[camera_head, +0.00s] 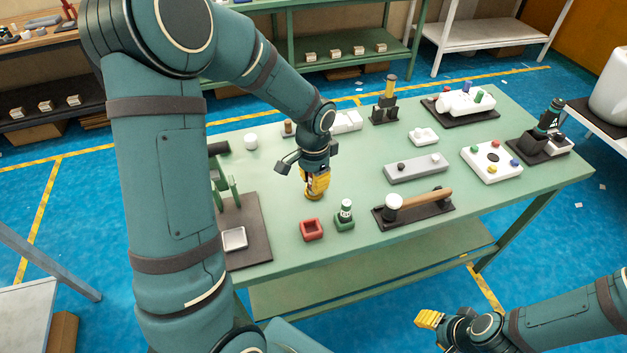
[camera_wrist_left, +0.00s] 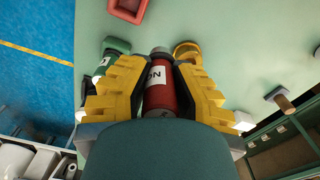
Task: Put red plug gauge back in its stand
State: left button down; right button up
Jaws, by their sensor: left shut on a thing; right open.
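My left gripper (camera_head: 316,184) is shut on the red plug gauge (camera_wrist_left: 159,88), a red cylinder with a white label. The gauge lies between the yellow fingers in the left wrist view; in the head view the fingers mostly hide it. The red stand (camera_head: 312,230), a small open square block, is on the green table in front of the gripper and looks empty. It also shows at the top edge of the left wrist view (camera_wrist_left: 128,8). The gauge is apart from this stand. My right gripper (camera_head: 430,319) is open and empty, low in front of the table.
A green stand (camera_head: 344,223) with a green gauge (camera_head: 346,208) stands right of the red stand. A yellow ring-shaped stand (camera_wrist_left: 187,50) is close to my left gripper. A hammer on a dark tray (camera_head: 418,214) lies further right. A dark mat (camera_head: 255,225) lies left.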

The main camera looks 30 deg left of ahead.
pick_arm(q)
jog(key=s+d+r, duration=0.1)
jog(key=s+d, duration=0.1)
jog(key=s, duration=0.3)
jog(key=shift+s+d, duration=0.3)
jog(key=shift+d, duration=0.1)
jog(key=shift+b, duration=0.35)
notch_tip(320, 180, down, 4)
jog(key=b, duration=0.3)
jog(key=shift+f+b, duration=0.3)
jog(key=shift+b, duration=0.1)
dwell(0.8)
jog(key=shift+f+b, duration=1.8)
jog(key=shift+f, duration=0.35)
jog(key=c, duration=0.9)
grip_release()
